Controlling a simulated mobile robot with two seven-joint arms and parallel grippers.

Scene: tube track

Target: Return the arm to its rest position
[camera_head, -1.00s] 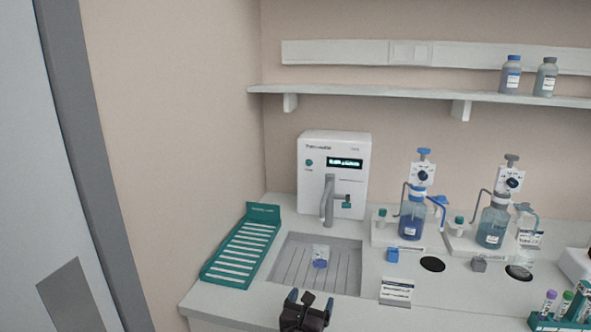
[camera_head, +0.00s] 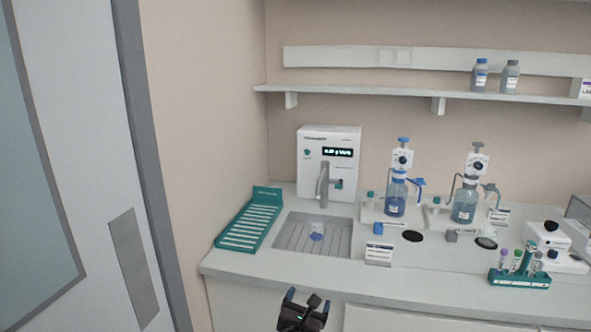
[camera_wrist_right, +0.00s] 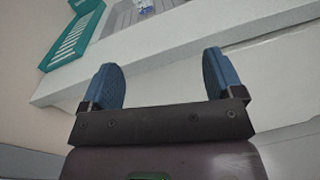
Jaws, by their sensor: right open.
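My right gripper (camera_head: 303,297) shows at the bottom of the head view, in front of the counter's front edge and apart from it. In the right wrist view its two blue fingers (camera_wrist_right: 164,82) stand wide apart with nothing between them. The gripper is open and empty. My left gripper is not in either view.
The white counter (camera_head: 320,277) carries a teal rack (camera_head: 248,220), a sink tray (camera_head: 290,241) with a small blue-based vessel (camera_head: 317,232), a white dispenser (camera_head: 329,165), two bottle dispensers and a teal tube rack (camera_head: 519,278). A door (camera_head: 60,150) is at left. Space before the counter is clear.

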